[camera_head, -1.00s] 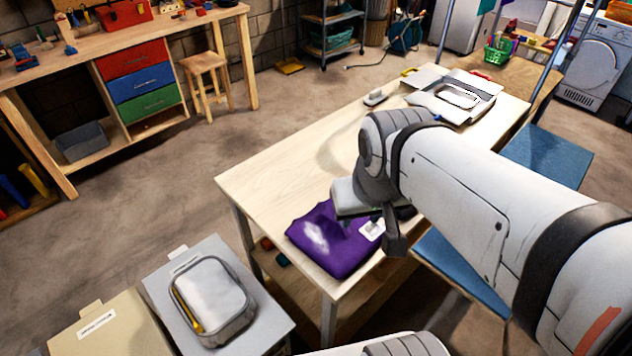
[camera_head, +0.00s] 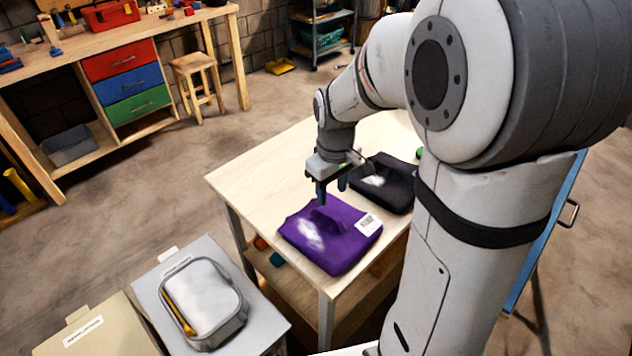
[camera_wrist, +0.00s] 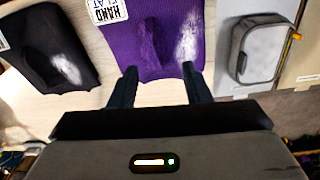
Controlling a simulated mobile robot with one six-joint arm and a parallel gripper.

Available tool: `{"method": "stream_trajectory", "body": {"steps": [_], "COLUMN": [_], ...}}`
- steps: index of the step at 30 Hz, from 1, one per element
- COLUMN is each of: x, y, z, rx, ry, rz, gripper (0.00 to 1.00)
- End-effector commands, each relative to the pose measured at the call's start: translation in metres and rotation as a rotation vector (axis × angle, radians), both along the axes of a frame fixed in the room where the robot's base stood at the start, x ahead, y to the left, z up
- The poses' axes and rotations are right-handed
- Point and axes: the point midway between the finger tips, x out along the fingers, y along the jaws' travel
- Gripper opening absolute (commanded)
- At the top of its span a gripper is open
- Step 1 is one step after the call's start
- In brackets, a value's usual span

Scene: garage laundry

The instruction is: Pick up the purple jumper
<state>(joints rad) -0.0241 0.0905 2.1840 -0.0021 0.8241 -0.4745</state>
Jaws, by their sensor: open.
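The purple jumper (camera_head: 328,236) lies folded at the near corner of the light wooden table (camera_head: 262,160), with a white label on its right part. In the wrist view the purple jumper (camera_wrist: 160,38) lies ahead of the fingers, with a raised fold in its middle and the label at upper left. My gripper (camera_head: 332,192) is open and points down, just behind the jumper in the head view. It also shows in the wrist view (camera_wrist: 158,78), where its two fingertips lie at the jumper's near edge. Nothing is between the fingers. I cannot tell whether they touch the cloth.
A folded black garment (camera_head: 385,182) lies right behind the jumper; it also shows in the wrist view (camera_wrist: 45,50). A grey box (camera_head: 262,308) with a grey zipped case (camera_head: 203,298) on top stands left of the table. The table's left part is bare.

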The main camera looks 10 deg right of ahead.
Motion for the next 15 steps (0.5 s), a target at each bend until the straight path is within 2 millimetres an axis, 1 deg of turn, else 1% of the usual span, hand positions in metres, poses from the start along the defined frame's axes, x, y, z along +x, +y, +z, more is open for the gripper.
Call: {"method": "stream_trajectory", "body": {"steps": [1, 3, 6, 15], "x": [0.008, 0.015, 0.020, 0.023], "y": [0.000, 0.000, 0.001, 0.001], "z": [-0.013, -0.024, -0.032, -0.062], "rx": [-0.001, -0.002, -0.002, -0.001], "ry": [0.016, 0.030, 0.041, 0.047], "rz": [0.024, 0.053, 0.077, 0.087], "gripper": [0.44, 0.44, 0.44, 0.44]}}
